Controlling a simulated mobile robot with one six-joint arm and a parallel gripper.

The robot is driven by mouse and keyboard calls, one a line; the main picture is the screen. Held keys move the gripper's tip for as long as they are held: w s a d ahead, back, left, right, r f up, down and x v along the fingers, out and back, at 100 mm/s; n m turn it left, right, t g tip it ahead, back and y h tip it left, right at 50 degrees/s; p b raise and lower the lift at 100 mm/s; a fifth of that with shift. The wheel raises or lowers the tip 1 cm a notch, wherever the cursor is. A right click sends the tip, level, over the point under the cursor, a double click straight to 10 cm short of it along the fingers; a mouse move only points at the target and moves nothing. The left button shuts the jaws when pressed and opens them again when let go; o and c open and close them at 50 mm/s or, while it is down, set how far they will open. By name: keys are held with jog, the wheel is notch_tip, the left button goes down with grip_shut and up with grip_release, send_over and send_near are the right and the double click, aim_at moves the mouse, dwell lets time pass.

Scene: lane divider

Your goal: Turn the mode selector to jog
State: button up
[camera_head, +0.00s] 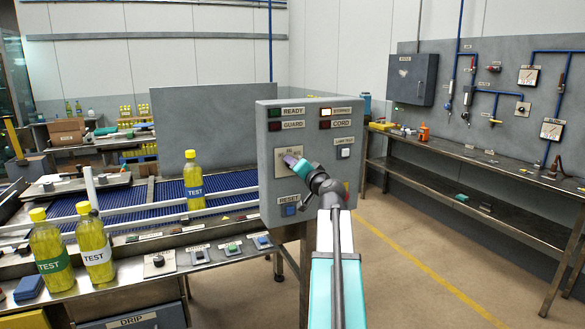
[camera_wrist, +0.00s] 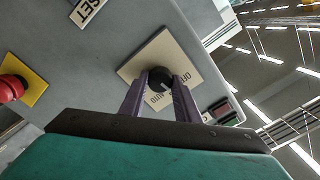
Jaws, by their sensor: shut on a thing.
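The mode selector is a round black knob (camera_wrist: 158,75) on a cream label plate (camera_wrist: 135,68), seen in the wrist view. The plate reads OFF on the right and AUTO near my fingers; I cannot read a jog mark. A small pale mark shows on the knob, but its exact heading is unclear. My gripper (camera_wrist: 161,84) has its two purple fingers on either side of the knob, shut on it. In the head view my gripper (camera_head: 290,161) reaches the cream plate (camera_head: 285,170) on the grey control panel (camera_head: 265,120) and hides the knob.
A red button (camera_wrist: 12,88) is nearby. Bottles (camera_head: 93,248) stand left by the conveyor (camera_head: 230,183). Floor right is clear.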

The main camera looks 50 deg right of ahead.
jog(key=shift+w+r+m, duration=0.15)
jog(key=shift+r+m, duration=0.05)
jog(key=shift+m, duration=0.6)
jog(key=o, duration=1)
jog(key=shift+o, duration=0.2)
jog(key=shift+f, duration=0.15)
jog(key=b+v, duration=0.3)
jog(key=v, duration=1.1)
